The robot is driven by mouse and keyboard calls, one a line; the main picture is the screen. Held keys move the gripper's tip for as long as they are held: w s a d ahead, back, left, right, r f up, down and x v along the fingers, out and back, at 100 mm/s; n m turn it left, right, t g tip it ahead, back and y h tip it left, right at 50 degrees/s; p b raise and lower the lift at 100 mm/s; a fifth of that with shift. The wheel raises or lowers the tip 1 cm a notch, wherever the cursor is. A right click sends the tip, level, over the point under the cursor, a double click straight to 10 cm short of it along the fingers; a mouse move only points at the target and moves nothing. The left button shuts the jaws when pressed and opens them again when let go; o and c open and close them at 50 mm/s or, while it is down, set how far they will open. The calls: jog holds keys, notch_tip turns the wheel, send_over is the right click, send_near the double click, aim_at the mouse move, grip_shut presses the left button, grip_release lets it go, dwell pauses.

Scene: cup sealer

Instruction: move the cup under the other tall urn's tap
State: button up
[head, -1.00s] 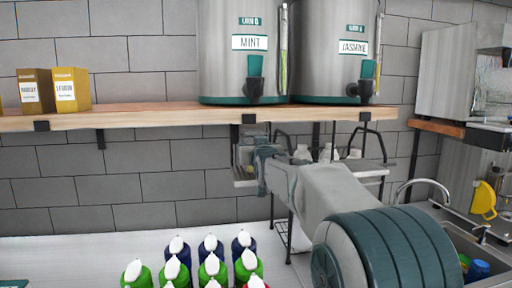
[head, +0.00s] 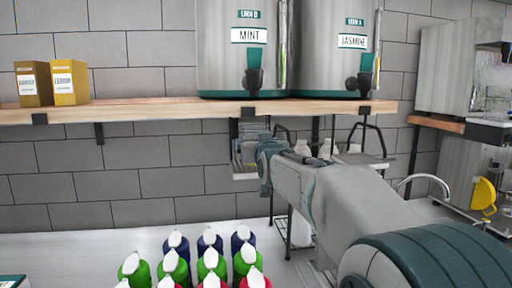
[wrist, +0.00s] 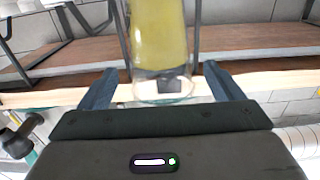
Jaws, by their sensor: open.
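A clear cup (wrist: 158,38) with yellow-green contents shows in the wrist view, between the two fingers of my gripper (wrist: 160,88). The fingers are open, one on each side of the cup; I cannot tell whether they touch it. In the head view my gripper (head: 252,150) is just below the shelf edge, under the mint urn, and the cup is hard to make out there. The tall mint urn (head: 222,62) and the tall jasmine urn (head: 325,60) stand side by side on the shelf. The mint tap (head: 253,78) and jasmine tap (head: 358,84) face forward.
The wooden shelf (head: 160,110) has black brackets beneath. Two yellowish boxes (head: 68,82) stand at its left. Several capped bottles (head: 210,262) stand on the white counter (head: 95,248). A wire rack (head: 350,158) and a sink faucet (head: 425,180) are to the right.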

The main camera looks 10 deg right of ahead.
jog(key=s+b, duration=0.2)
jog(key=s, duration=0.5)
